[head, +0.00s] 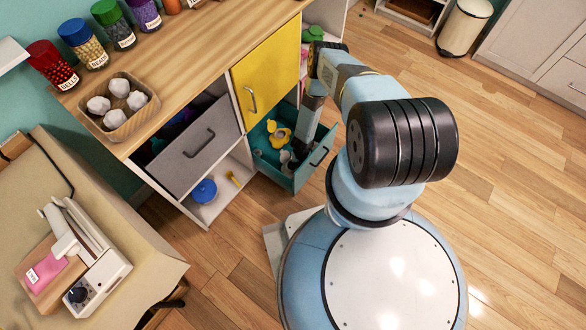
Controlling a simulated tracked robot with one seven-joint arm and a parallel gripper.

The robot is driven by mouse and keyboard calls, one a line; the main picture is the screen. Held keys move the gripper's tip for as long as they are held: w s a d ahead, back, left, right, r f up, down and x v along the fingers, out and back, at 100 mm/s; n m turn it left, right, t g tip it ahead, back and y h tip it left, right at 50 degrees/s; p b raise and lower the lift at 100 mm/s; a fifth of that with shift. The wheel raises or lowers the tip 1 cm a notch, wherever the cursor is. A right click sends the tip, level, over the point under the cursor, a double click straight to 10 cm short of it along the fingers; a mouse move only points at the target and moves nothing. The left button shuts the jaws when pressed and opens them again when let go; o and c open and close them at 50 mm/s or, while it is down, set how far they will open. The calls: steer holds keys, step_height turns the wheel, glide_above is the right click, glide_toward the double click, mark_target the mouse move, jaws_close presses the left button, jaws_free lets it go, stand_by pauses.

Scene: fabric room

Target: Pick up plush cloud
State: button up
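My arm reaches over to the open teal drawer (302,179) at the low right of the wooden cabinet. Its end points down into the drawer, and my gripper (293,158) shows only as a small grey shape there. I cannot make out its fingers or whether it holds anything. A yellow plush shape (279,134) lies in the drawer to the left of the gripper. Small pale and grey shapes sit beside the gripper; I cannot tell whether one of them is the plush cloud. The drawer's far right part is hidden by my arm.
A yellow door (266,70) stands above the drawer. A grey drawer (188,146) is open to the left. Jars and a wooden tray (92,122) of white lumps stand on the cabinet top. A table with a machine (95,278) is at lower left. Wooden floor is clear at right.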

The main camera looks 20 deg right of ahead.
steer(key=shift+f, duration=0.3)
steer(key=c, duration=0.9)
steer(key=shift+r, duration=0.15)
step_height(320, 180, up, 28)
